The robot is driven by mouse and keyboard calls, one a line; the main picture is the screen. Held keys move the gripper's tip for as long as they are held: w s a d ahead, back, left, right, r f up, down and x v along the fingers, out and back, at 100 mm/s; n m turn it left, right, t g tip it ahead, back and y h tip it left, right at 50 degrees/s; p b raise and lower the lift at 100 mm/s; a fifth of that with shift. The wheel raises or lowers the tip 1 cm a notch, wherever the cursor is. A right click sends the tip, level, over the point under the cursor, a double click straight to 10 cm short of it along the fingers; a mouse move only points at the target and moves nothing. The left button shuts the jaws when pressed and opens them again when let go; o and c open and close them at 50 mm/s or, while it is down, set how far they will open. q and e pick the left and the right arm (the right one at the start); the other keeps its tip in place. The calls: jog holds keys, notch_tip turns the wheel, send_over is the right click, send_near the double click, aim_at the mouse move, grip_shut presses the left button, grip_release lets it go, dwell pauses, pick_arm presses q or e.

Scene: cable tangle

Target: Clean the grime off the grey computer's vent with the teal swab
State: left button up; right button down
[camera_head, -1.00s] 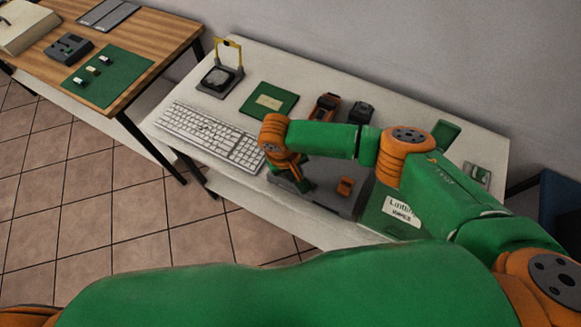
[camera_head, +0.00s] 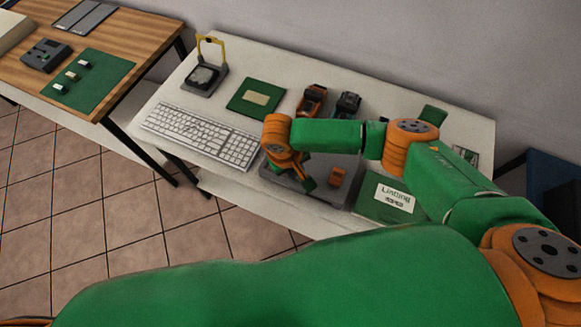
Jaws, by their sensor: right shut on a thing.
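The grey computer (camera_head: 325,191) is the low, flat grey case at the front edge of the white table. A small orange block (camera_head: 338,177) sits on it. My right gripper (camera_head: 307,184) is over the left part of the case, pointing down, shut on a thin thing that I take for the teal swab. The swab itself is too small and too hidden by the gripper to make out. The vent and its grime cannot be made out either; my arm and gripper cover part of the case. My left gripper is not in view.
A white keyboard (camera_head: 202,136) lies left of the computer. A labelled green box (camera_head: 388,200) is close on the right. A wooden table (camera_head: 120,40) stands at left.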

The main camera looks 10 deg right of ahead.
jog(key=shift+s+d, duration=0.1)
jog(key=shift+d, duration=0.15)
jog(key=shift+s+d, duration=0.4)
jog(key=shift+s+d, duration=0.25)
jog(key=shift+d, duration=0.1)
jog(key=shift+s+d, duration=0.15)
jog(key=shift+d, duration=0.25)
notch_tip(320, 180, up, 7)
dwell(0.4)
jog(key=shift+a, duration=0.1)
dwell(0.4)
